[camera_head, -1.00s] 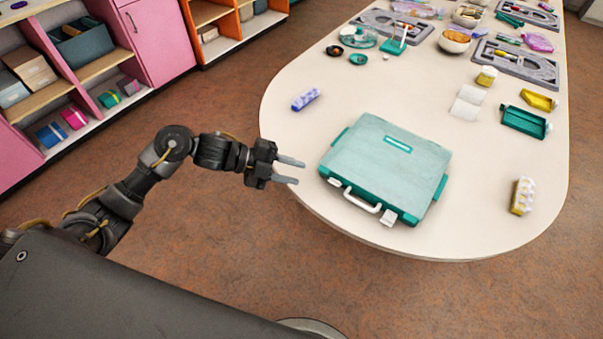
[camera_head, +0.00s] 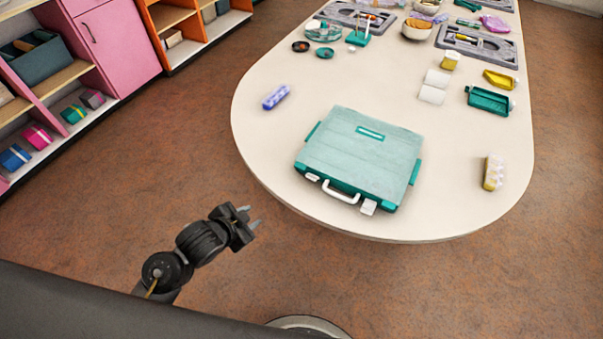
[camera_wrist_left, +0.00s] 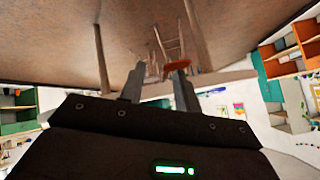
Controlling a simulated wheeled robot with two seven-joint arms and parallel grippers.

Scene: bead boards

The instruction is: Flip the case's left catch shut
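A closed teal case (camera_head: 362,152) lies flat on the near end of the cream table, its handle side facing me. A white handle (camera_head: 341,192) sits on its front edge, between a small white left catch (camera_head: 312,177) and a white right catch (camera_head: 368,206). The right catch looks larger and sticks out; the left one is too small to tell its exact angle. My left gripper (camera_head: 255,217) is over the floor, off the table edge, to the left of and nearer than the case. In the left wrist view its fingers (camera_wrist_left: 157,84) are apart and empty. My right gripper is out of view.
The table (camera_head: 262,130) has a rounded near edge. A purple patterned block (camera_head: 276,96) lies left of the case, and a yellow-white block (camera_head: 493,172) right. A teal tray (camera_head: 489,101), white cards (camera_head: 432,95) and bowls stand farther back. Shelves line the left.

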